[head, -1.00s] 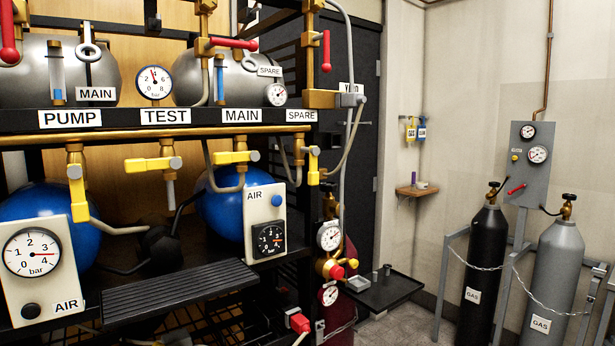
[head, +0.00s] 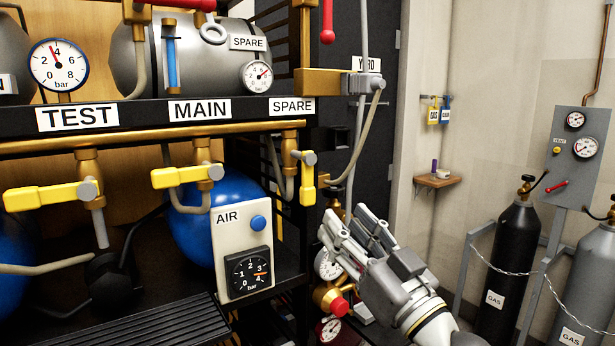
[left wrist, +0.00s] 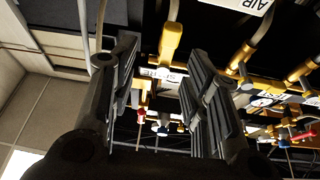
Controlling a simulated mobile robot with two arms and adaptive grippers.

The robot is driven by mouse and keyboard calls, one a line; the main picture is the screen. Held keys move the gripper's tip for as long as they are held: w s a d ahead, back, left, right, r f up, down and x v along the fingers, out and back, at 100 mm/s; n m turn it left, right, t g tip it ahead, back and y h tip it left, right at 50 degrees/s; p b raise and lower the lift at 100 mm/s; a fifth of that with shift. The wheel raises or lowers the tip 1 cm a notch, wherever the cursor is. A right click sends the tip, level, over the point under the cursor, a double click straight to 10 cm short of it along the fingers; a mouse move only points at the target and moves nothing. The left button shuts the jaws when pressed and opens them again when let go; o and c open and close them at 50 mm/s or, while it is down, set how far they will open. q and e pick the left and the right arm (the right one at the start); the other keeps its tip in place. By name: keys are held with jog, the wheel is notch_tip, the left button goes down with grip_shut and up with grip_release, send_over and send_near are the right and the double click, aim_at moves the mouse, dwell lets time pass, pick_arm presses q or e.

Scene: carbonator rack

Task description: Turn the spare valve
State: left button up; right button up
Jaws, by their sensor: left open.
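The spare valve (head: 306,178) is on the brass pipe below the SPARE label (head: 292,106) at the rack's right end. Its yellow handle hangs straight down, with a grey knob at its upper right. My left gripper (head: 346,222) is open and empty, below and right of the handle, apart from it in the picture. My right gripper is not in view.
The yellow MAIN valve (head: 185,176) and TEST valve (head: 50,195) lie sideways to the left. The white AIR panel (head: 232,235) stands below the pipe. A grey hose (head: 367,140) and brass regulator (head: 328,297) are close to my left gripper. Gas cylinders (head: 512,245) stand right.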

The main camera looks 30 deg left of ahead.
aim_at(310, 182)
pick_arm(q)
jog(key=shift+n+g+y, duration=0.4)
jog(key=shift+n+g, duration=0.1)
jog(key=shift+n, duration=0.1)
jog(key=p+x, duration=0.1)
jog(key=x, duration=0.2)
jog(key=r+p+x, duration=0.1)
jog(key=p+x, duration=0.1)
jog(key=x, duration=0.1)
jog(key=s+p+x, duration=0.1)
jog(key=p+x, duration=0.1)
jog(key=x, duration=0.2)
jog(key=shift+d+r, duration=0.1)
jog(key=shift+r, duration=0.05)
jog(key=shift+w+a+r, duration=0.1)
jog(key=shift+w+a, duration=0.1)
jog(key=shift+a, duration=0.4)
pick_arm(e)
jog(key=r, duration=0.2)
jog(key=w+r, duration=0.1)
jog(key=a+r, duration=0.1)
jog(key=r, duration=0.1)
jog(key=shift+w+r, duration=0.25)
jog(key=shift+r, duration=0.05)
pick_arm(q)
jog(key=shift+c, duration=0.3)
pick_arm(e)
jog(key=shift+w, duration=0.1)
